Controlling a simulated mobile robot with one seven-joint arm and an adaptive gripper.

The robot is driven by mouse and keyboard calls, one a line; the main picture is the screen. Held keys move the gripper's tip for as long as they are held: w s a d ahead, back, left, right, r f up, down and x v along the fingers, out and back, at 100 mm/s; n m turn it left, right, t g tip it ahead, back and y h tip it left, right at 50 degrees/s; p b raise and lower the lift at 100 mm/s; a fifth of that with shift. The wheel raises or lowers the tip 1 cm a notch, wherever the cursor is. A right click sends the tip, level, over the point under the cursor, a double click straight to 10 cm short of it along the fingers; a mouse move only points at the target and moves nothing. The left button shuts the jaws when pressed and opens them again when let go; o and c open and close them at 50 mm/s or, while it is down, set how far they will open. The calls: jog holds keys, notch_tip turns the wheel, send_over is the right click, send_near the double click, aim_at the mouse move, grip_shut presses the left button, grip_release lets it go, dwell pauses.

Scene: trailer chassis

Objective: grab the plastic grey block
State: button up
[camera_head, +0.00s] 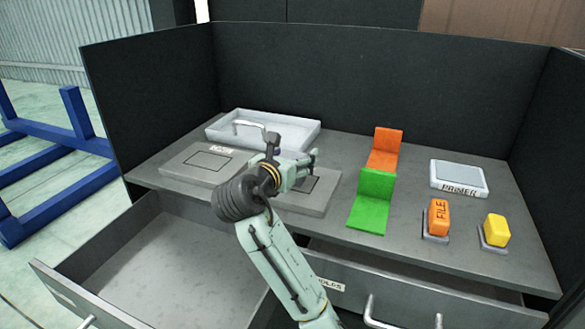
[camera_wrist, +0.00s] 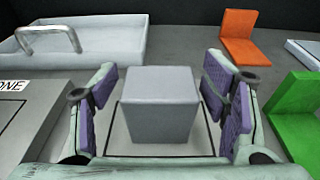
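The plastic grey block (camera_wrist: 158,105) is a plain cube in the middle of the wrist view. It sits within a dark outlined square on a flat grey pad (camera_head: 310,205). My gripper (camera_wrist: 163,78) is open, with a purple-padded finger on each side of the block. A gap shows between each finger and the block. In the head view my gripper (camera_head: 305,168) is over the pad, and I cannot make out the block there; my gripper seems to hide it.
A metal tray with a handle (camera_head: 285,126) stands behind. A second pad (camera_head: 185,170) is at left. Orange (camera_head: 384,150) and green (camera_head: 370,205) angled pieces stand at right, with a PRIMER box (camera_head: 458,177), an orange FILE block (camera_head: 438,215) and a yellow block (camera_head: 495,230) beyond. An open drawer (camera_head: 165,265) is below.

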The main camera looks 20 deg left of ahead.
jog(key=c, duration=1.1)
jog(key=shift+c, duration=0.2)
jog(key=shift+r, duration=0.1)
